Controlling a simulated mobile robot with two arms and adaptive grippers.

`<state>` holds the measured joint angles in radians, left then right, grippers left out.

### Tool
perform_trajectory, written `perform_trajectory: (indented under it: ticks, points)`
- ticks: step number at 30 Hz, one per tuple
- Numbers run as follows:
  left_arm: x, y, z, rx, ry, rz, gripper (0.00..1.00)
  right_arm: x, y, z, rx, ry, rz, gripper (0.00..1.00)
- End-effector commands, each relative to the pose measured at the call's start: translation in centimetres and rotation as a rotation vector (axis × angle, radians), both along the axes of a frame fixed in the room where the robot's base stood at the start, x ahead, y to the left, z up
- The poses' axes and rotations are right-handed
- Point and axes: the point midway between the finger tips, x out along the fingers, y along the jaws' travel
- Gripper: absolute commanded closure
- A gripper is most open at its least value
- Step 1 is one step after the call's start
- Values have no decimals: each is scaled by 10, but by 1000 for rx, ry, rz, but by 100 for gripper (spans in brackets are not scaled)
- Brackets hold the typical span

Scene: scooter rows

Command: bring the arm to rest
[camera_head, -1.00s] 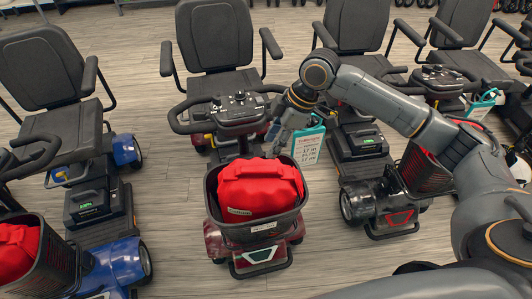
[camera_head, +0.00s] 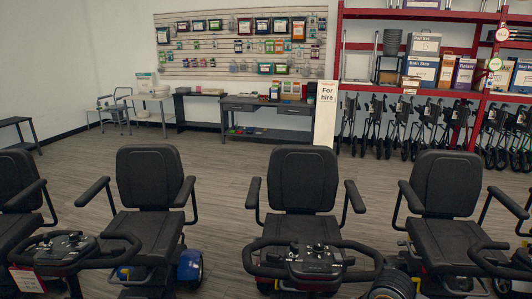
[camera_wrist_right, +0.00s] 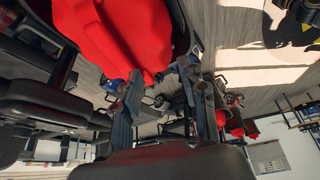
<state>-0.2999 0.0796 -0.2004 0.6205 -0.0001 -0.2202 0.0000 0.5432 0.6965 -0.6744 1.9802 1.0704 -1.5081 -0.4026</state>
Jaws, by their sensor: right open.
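My right gripper (camera_wrist_right: 163,98) shows in the right wrist view, its two fingers spread apart with nothing held between them. A red bag (camera_wrist_right: 115,35) fills the upper left of that view, beyond the fingers; I see no contact between them. In the head view only a rounded part of my right arm (camera_head: 392,286) shows at the bottom edge; the gripper is out of that view. My left arm and gripper are in neither view.
Scooters stand in a row, the middle one with a black seat (camera_head: 303,180) and handlebar console (camera_head: 308,261). Open floor (camera_head: 235,170) lies behind them. Farther back are a grey desk (camera_head: 268,115), a "For hire" sign (camera_head: 325,112) and red shelving (camera_head: 340,60).

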Motion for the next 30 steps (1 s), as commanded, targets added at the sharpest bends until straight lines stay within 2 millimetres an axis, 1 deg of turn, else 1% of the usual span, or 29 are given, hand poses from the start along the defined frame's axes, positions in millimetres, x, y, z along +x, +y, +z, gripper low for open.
perform_trajectory:
  ticks: [1, 3, 6, 8, 11, 15, 21, 28, 30]
  points:
    - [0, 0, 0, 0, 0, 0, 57, -18, 16, -14, 25, 6, -26, 58]
    - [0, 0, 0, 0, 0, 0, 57, -33, 27, -27, 45, 0, -90, 58]
    - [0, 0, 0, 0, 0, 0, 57, -55, 35, -41, 72, -3, -210, 58]
    - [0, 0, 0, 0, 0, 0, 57, -69, 35, -49, 83, 1, -296, 58]
    - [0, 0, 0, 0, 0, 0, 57, -91, 26, -60, 86, 12, -458, 58]
    - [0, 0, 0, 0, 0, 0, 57, -119, 4, -71, 63, 29, -659, 58]
    - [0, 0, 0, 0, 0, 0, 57, -155, -30, -80, 1, 52, -878, 58]
    - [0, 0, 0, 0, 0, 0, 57, -199, -70, -86, -95, 76, -1091, 58]
    - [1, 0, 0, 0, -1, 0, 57, -191, -68, -105, -99, 80, -1083, 58]
